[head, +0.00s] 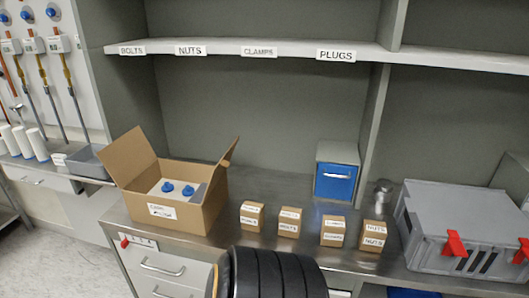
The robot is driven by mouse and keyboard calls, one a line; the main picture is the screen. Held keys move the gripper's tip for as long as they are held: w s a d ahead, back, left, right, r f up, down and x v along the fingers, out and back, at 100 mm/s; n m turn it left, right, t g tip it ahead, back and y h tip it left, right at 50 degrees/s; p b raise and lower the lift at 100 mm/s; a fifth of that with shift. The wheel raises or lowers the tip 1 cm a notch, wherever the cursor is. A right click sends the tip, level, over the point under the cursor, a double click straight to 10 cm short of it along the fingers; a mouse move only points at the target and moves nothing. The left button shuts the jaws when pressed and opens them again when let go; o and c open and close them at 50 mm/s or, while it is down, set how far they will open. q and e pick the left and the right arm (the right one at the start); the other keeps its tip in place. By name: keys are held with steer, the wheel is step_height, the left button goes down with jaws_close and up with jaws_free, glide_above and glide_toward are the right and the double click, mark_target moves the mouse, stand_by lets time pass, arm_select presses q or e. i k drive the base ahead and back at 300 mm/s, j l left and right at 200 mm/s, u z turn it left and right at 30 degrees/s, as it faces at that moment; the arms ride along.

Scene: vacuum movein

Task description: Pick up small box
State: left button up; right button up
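Several small brown cardboard boxes stand apart in a row on the metal counter (240,190). The leftmost small box (251,216) has white labels I cannot read clearly. To its right are a second small box (289,222) and a third small box (332,231), their labels also blurred. The rightmost small box (374,236) reads NUTS. Neither of my grippers shows in the head view. A black ribbed part, which looks like mine, rises at the bottom middle, in front of the counter.
A larger open cardboard box (187,214) with blue-knobbed contents stands left of the row. A blue-fronted drawer unit (336,181) stands behind it. A grey case with red latches (470,215) is at right. A labelled shelf (290,48) runs above. Drawers (162,267) lie below.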

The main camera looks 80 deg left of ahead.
mark_target(290, 218)
steer(key=u, duration=0.5)
steer(key=j+u, duration=0.1)
steer(key=u, duration=0.85)
steer(key=j+u, duration=0.1)
steer(key=u, duration=0.85)
steer(key=j+z, duration=0.4)
steer(key=j, duration=0.2)
steer(key=j+z, duration=0.4)
steer(key=j, duration=0.25)
steer(key=j+z, duration=0.4)
steer(key=j, duration=0.25)
